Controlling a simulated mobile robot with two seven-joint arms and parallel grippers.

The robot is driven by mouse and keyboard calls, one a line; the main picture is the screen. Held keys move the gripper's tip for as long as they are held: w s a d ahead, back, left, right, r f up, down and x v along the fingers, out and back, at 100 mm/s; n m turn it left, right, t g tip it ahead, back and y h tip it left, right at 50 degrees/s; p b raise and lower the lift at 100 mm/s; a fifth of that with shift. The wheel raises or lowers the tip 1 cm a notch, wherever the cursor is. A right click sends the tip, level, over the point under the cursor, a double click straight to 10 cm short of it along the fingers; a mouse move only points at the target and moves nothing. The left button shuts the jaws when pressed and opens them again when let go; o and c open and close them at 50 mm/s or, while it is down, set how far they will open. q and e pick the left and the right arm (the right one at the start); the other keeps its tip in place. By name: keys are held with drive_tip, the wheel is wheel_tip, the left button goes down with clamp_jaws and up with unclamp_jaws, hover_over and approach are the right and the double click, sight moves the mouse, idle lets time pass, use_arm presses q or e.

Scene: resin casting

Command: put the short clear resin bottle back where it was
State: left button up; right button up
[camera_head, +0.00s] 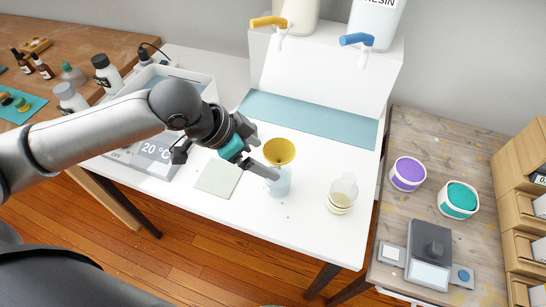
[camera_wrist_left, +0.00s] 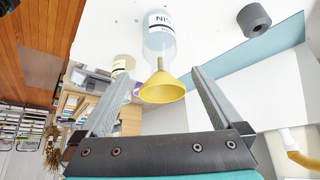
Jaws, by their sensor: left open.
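A clear bottle (camera_head: 280,187) with pale blue contents stands upright on the white table, with a yellow funnel (camera_head: 279,152) in its mouth. In the left wrist view the bottle (camera_wrist_left: 159,40) has a white label, partly readable, and the funnel (camera_wrist_left: 163,88) points its wide end at the camera. A second clear bottle (camera_head: 342,190) with yellowish contents stands to its right. I cannot tell which is the short resin bottle. My left gripper (camera_head: 260,154) is open and empty, close to the funnel bottle's left side, fingers pointing towards it. My right gripper is not in view.
A white dispenser stand (camera_head: 325,65) with yellow and blue taps is at the back. A pale square mat (camera_head: 218,179) lies left of the funnel bottle. A wooden side table (camera_head: 400,215) at right holds purple and teal tubs and a scale. The front table strip is clear.

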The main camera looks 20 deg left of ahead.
use_arm(q)
drive_tip(key=shift+p+v, duration=0.35)
drive_tip(key=shift+v, duration=1.8)
